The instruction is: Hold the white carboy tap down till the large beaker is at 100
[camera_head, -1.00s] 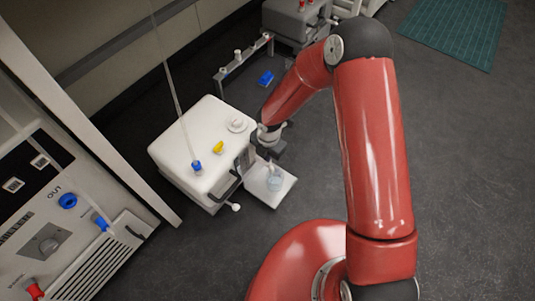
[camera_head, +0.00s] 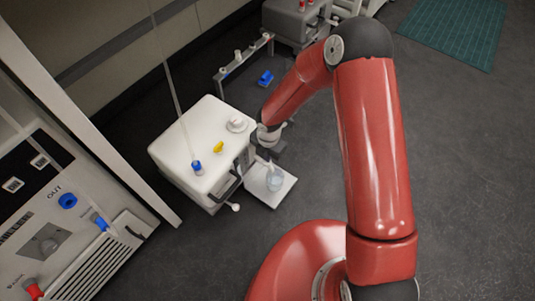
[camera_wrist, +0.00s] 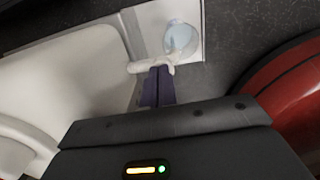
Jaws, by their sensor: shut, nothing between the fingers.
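The white tap (camera_wrist: 150,66) shows in the wrist view at the carboy's edge. My gripper (camera_wrist: 158,84) is shut and empty; its dark fingertips are at the tap and look to be touching it. In the head view my gripper (camera_head: 268,158) is mostly hidden by my wrist. The beaker (camera_head: 274,182) stands on a white platform (camera_head: 284,192) beside the carboy. It also shows in the wrist view (camera_wrist: 180,38), pale blue inside; its scale cannot be read.
A machine panel (camera_head: 65,215) with blue and red connectors stands at the left. A thin tube (camera_head: 168,80) rises from the carboy's blue fitting. A grey rack (camera_head: 244,58) and a blue object (camera_head: 266,77) lie behind.

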